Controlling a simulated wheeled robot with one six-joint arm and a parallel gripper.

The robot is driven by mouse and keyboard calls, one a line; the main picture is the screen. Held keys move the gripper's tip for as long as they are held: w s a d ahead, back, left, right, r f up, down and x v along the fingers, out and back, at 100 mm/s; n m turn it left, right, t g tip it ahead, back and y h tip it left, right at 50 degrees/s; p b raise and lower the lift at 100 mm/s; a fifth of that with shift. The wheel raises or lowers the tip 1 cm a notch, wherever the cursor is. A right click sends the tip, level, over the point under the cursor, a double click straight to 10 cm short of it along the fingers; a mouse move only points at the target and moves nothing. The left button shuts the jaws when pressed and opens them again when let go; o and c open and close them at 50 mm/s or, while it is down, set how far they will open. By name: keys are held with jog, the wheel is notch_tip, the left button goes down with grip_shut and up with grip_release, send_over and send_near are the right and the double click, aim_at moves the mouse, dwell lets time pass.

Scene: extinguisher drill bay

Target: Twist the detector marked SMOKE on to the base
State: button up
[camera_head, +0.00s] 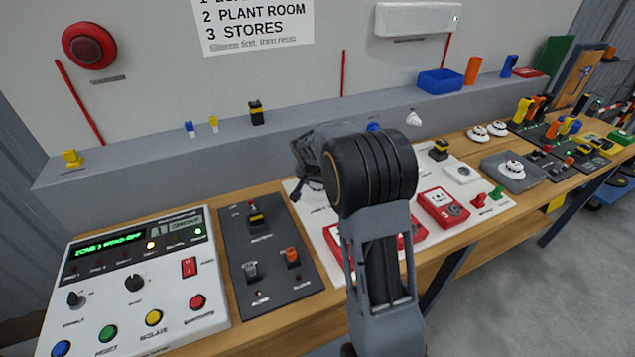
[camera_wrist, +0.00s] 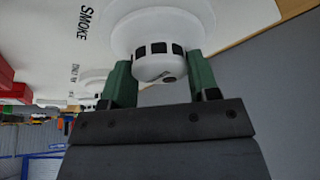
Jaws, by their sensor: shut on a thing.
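In the wrist view a white round detector (camera_wrist: 152,68) with dark slots around its side sits between the two green fingers of my gripper (camera_wrist: 158,60). My gripper is shut on it. A wide white disc (camera_wrist: 150,22) lies right behind it; I cannot tell how much of this is the base, or whether the two are locked together. The word SMOKE (camera_wrist: 84,22) is printed on the white board (camera_wrist: 50,45) beside it. Any marking on the detector itself cannot be read. In the head view my arm hides the detector and the fingers.
Red call points (camera_head: 443,207) stand on the board in the head view. A grey tray (camera_head: 527,181) with a white detector (camera_head: 512,168) is farther right; other white detectors (camera_head: 477,132) stand behind it. A dark switch panel (camera_head: 266,265) and an alarm panel (camera_head: 140,285) are at left.

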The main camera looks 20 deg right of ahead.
jog(key=shift+m+h+b, duration=0.3)
jog(key=shift+m+b, duration=0.55)
jog(key=shift+m, duration=0.05)
jog(key=shift+w+a+f+m+g+b, duration=0.1)
jog(key=shift+m+g+b, duration=0.3)
jog(key=shift+m+b, duration=0.2)
jog(key=shift+m, duration=0.4)
jog(key=shift+m+g, duration=0.3)
jog(key=shift+h+b, duration=0.3)
jog(key=shift+b, duration=0.1)
jog(key=shift+m+g, duration=0.3)
jog(key=shift+m, duration=0.6)
jog(key=shift+w+m+g, duration=0.1)
jog(key=shift+m+g, duration=0.3)
jog(key=shift+m, duration=0.6)
